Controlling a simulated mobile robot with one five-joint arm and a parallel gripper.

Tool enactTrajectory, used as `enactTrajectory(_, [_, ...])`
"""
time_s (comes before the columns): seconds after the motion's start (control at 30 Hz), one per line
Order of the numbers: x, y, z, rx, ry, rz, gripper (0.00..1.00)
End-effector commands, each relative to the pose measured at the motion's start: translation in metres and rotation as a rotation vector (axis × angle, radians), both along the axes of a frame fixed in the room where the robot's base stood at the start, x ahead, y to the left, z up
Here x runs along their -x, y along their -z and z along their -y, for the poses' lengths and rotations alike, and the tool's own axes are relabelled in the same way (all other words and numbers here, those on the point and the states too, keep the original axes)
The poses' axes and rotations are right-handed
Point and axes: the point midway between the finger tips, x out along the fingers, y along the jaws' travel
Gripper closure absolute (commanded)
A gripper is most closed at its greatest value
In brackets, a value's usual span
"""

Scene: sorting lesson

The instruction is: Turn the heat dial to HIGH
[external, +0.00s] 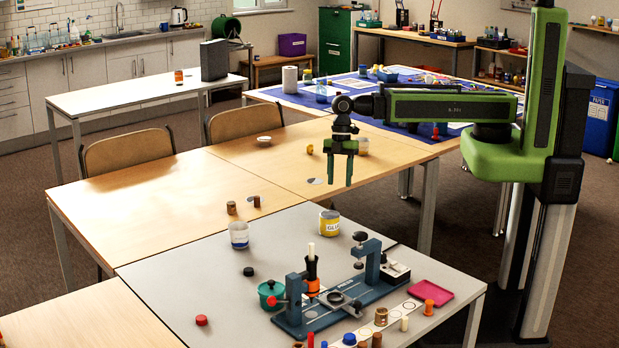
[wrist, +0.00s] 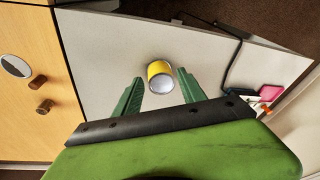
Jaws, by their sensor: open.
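My gripper (external: 339,176) is open and empty, pointing down above the far edge of the grey table (external: 190,285). In the wrist view its two green fingers (wrist: 160,84) are spread, with the yellow tin between their tips in the picture, below them. I cannot make out a heat dial or a HIGH mark. A small black and white box (external: 396,273) stands at the right end of the blue bench device (external: 345,300); whether it carries the dial is too small to tell. The device lies on the grey table, below my gripper and nearer the camera.
The yellow glue tin (external: 329,224) stands near my gripper, with a clear cup (external: 239,236) to its left. A green pot (external: 270,293), an orange-based bottle (external: 312,277) and a pink tray (external: 431,292) surround the device. The grey table's left part is mostly clear.

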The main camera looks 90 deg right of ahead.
Motion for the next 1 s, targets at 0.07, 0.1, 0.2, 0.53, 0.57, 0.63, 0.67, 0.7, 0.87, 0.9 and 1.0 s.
enactTrajectory(0.07, [0.0,0.0,0.0,0.0,-0.001,0.0,0.52])
enactTrajectory(0.1, [0.0,0.0,0.0,0.0,-0.001,0.0,0.52])
enactTrajectory(0.2, [0.0,0.0,0.0,0.0,-0.001,0.0,0.52])
enactTrajectory(0.53, [-0.001,-0.001,-0.006,-0.02,-0.161,0.021,0.52])
enactTrajectory(0.57, [-0.003,-0.002,-0.009,-0.031,-0.211,0.028,0.52])
enactTrajectory(0.63, [-0.005,-0.016,-0.045,-0.072,-0.388,0.046,0.52])
enactTrajectory(0.67, [-0.002,-0.021,-0.065,-0.089,-0.462,0.052,0.52])
enactTrajectory(0.7, [0.003,-0.028,-0.089,-0.108,-0.544,0.057,0.52])
enactTrajectory(0.87, [0.034,-0.053,-0.186,-0.169,-0.808,0.064,0.52])
enactTrajectory(0.9, [0.045,-0.059,-0.208,-0.179,-0.85,0.06,0.52])
enactTrajectory(1.0, [0.071,-0.069,-0.25,-0.189,-0.93,0.052,0.52])
